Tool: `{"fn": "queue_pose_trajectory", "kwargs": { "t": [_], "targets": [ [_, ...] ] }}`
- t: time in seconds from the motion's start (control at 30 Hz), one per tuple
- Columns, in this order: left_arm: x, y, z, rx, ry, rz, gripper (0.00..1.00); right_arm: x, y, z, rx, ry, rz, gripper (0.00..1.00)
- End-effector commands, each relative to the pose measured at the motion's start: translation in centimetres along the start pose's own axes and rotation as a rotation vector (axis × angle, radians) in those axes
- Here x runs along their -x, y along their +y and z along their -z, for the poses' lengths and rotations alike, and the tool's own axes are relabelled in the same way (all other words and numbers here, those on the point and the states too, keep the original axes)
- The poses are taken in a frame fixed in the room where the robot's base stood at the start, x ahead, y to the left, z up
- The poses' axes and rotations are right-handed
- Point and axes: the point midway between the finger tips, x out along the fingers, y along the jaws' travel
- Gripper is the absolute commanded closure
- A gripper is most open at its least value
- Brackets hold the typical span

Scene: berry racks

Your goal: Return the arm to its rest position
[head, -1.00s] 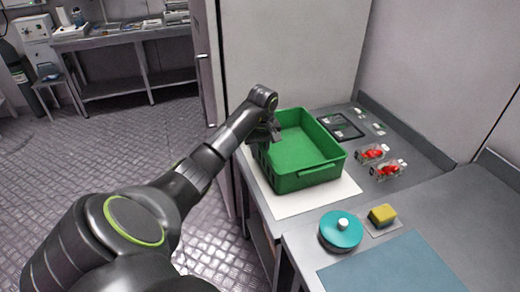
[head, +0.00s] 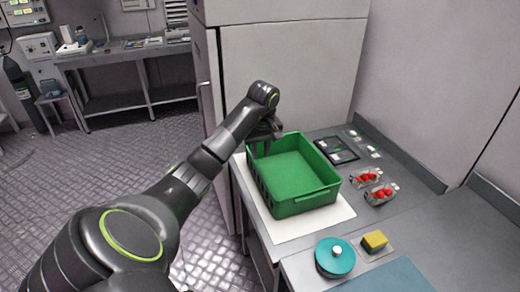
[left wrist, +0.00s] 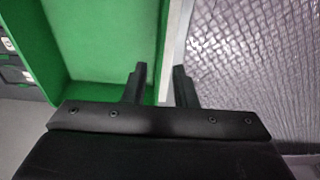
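My left gripper (head: 263,143) is at the left rim of a green crate (head: 304,206) in the head view. In the left wrist view, the two dark fingers of this gripper (left wrist: 161,78) stand apart with nothing held between them. The green crate fills the left of that view (left wrist: 110,40), and its rim edge passes behind the gap between the fingers. I see no contact between fingers and crate. The crate looks empty and sits on a white sheet. My right arm and right gripper are not in view.
Right of the crate are a black tray (head: 337,151) and two clear punnets of red berries (head: 366,177). A teal round lid (head: 335,256) and a yellow sponge (head: 374,240) lie in front. A tall cabinet (head: 290,80) stands behind. Open floor (head: 60,200) lies left.

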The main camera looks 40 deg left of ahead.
Motion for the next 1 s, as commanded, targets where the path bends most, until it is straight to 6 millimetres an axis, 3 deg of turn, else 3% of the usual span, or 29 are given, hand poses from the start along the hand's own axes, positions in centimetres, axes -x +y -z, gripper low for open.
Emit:
{"fn": "queue_pose_trajectory", "kwargs": {
  "t": [0.17, 0.8, 1.0],
  "targets": [
    [0.8, 0.0, 0.0, 0.000, 0.000, 0.000, 0.75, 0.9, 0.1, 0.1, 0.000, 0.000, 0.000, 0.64],
    [0.8, 0.1, -0.1, 0.000, -0.001, -0.002, 0.75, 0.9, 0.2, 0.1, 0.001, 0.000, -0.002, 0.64],
    [-0.7, 2.2, -1.9, 0.011, -0.034, -0.126, 0.75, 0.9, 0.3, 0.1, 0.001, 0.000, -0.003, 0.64]
  ]
}}
